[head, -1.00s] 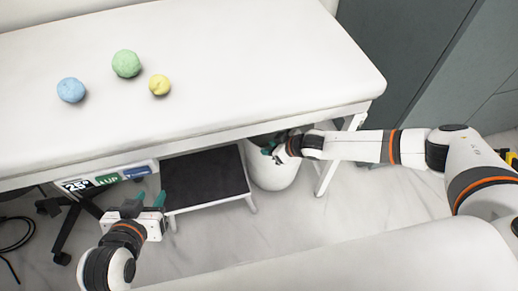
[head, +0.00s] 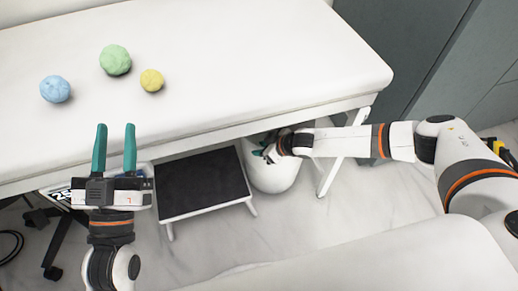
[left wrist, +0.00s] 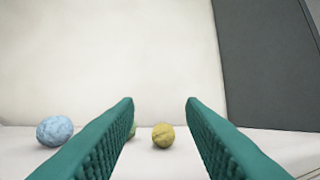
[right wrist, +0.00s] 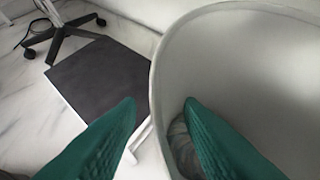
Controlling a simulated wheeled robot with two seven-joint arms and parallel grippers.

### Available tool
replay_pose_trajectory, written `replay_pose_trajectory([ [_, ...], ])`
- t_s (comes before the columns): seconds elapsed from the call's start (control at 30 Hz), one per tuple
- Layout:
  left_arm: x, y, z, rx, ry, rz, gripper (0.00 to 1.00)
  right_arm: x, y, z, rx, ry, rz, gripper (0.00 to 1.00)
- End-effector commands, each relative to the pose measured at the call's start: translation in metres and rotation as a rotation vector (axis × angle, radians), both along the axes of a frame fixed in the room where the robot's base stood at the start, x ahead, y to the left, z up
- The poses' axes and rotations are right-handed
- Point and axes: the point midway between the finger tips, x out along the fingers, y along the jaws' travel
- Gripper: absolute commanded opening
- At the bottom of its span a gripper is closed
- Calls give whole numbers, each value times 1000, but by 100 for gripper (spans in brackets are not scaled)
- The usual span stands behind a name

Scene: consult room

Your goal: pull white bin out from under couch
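The white bin (head: 273,174) stands on the floor under the right part of the white couch (head: 230,75), beside the couch leg. My right gripper (head: 264,152) is at its upper part. In the right wrist view the bin's rim and wall (right wrist: 158,75) pass between my right fingers (right wrist: 160,110): one is outside, one inside. The fingers are apart, with no clear contact on the wall. Something grey lies partly hidden behind the right finger. My left gripper (head: 115,150) is open and empty, fingers pointing up in front of the couch's front edge.
A black-topped step stool (head: 203,182) stands left of the bin. A blue ball (head: 55,89), green ball (head: 115,60) and yellow ball (head: 152,80) lie on the couch. A white couch leg (head: 332,176) stands right of the bin. Floor in front is clear.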

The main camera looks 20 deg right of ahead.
Motion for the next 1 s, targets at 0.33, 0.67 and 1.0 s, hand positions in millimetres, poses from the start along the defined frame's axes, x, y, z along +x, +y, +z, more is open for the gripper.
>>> replay_pose_trajectory([
  [0.33, -13, 0, 20, -44, -154, -9, 36, 2, 0, -5, 0, 0, 0, 34],
  [0.67, -13, 0, 21, -45, -157, -9, 36, 2, 0, -5, 0, 0, 0, 26],
  [1.0, -13, 0, 20, -44, -156, -8, 36, 1, 1, -5, 0, 0, 0, 0],
])
